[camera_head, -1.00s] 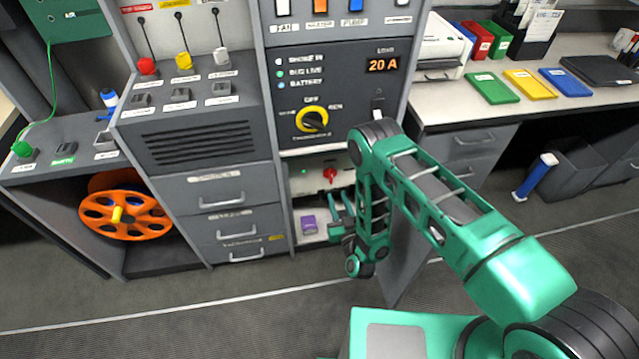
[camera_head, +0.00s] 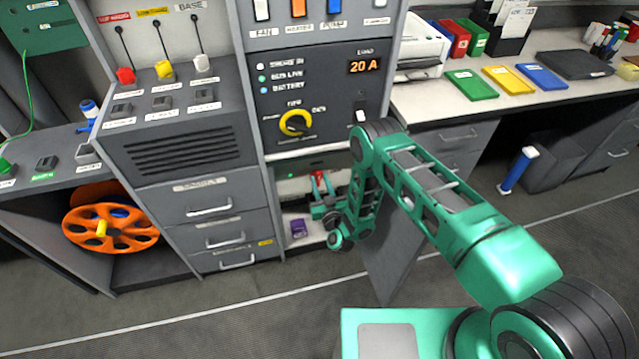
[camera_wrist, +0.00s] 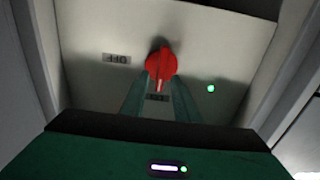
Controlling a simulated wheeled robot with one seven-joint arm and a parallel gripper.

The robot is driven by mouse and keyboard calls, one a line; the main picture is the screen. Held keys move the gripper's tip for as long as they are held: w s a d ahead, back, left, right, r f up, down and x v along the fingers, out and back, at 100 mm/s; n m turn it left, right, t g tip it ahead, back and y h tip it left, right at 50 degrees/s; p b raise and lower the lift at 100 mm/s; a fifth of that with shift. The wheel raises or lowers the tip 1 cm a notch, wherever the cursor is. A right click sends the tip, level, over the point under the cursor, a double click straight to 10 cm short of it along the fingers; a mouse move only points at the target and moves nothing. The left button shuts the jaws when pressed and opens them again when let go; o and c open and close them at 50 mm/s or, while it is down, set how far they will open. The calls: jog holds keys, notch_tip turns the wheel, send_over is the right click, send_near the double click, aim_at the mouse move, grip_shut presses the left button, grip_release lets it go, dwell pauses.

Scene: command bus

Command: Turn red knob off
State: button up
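The red knob (camera_head: 318,176) sits on the pale back panel of an open lower compartment, below the dial panel. In the wrist view the knob (camera_wrist: 161,62) is large, with its grip bar pointing down. My gripper (camera_head: 322,203) reaches into the compartment, just below and in front of the knob. In the wrist view the two green fingers of my gripper (camera_wrist: 160,88) lie one on each side of the knob's lower part, with a gap between them. Contact with the knob cannot be told. A small green light (camera_wrist: 210,88) glows right of the knob.
A label (camera_wrist: 117,58) is left of the knob, and another is partly hidden below it. A purple object (camera_head: 298,228) lies on the compartment floor. Compartment walls flank my gripper. A grey door (camera_head: 392,258) stands open at the right. Drawers (camera_head: 212,202) are at left.

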jog(key=shift+w, duration=0.1)
grip_shut()
dwell(0.3)
jog(key=m, duration=0.6)
jog(key=d+f+m, duration=0.1)
jog(key=m, duration=0.5)
jog(key=d+f+m, duration=0.1)
jog(key=m, duration=0.4)
jog(key=shift+w+m, duration=0.2)
jog(key=shift+m, duration=0.2)
dwell(0.4)
